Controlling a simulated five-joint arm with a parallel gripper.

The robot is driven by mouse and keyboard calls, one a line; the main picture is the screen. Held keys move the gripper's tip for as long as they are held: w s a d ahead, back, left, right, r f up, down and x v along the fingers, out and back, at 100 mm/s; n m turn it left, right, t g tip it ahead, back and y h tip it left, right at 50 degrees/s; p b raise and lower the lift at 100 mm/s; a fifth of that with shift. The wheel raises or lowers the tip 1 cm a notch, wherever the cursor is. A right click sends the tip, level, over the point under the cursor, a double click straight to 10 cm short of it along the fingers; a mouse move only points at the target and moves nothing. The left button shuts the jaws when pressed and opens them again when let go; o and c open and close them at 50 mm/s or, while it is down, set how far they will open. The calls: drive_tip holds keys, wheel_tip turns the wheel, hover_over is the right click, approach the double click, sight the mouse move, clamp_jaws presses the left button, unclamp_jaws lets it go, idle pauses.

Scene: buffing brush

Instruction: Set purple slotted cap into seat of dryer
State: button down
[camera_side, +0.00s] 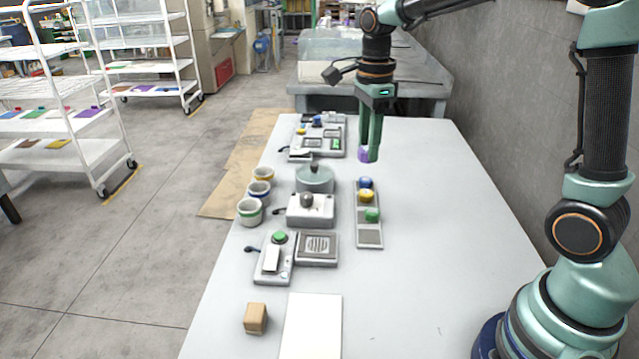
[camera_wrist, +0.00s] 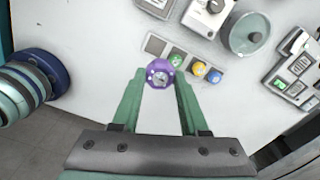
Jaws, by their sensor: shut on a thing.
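The purple slotted cap (camera_side: 364,154) is held at the fingertips of my gripper (camera_side: 370,152), above the white table. In the wrist view the cap (camera_wrist: 160,73) sits between the two green fingers of my gripper (camera_wrist: 160,80), its round top with a pale centre facing the camera. My gripper is shut on it. A round grey-green lidded unit (camera_side: 315,180) stands left of and nearer than the cap; it also shows in the wrist view (camera_wrist: 249,33). I cannot tell which unit is the dryer, and its seat is not clearly seen.
A grey strip tray (camera_side: 369,238) holds a blue, a yellow and a green cap, with a bare square at its near end. Several grey units and cups (camera_side: 250,211) stand left. A wooden block (camera_side: 256,318) and white sheet (camera_side: 312,325) lie in front. The table's right side is clear.

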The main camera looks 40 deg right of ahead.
drive_tip(key=w+a+r, duration=0.1)
drive_tip(key=w+a, duration=0.2)
drive_tip(key=a, duration=0.7)
hover_over(317, 245)
wheel_tip(317, 245, down, 15)
drive_tip(key=shift+s+r, duration=0.1)
drive_tip(key=shift+r, duration=0.1)
drive_tip(key=shift+f, duration=2.35)
drive_tip(key=shift+f, duration=0.15)
drive_tip(key=shift+c, duration=2.2)
unclamp_jaws()
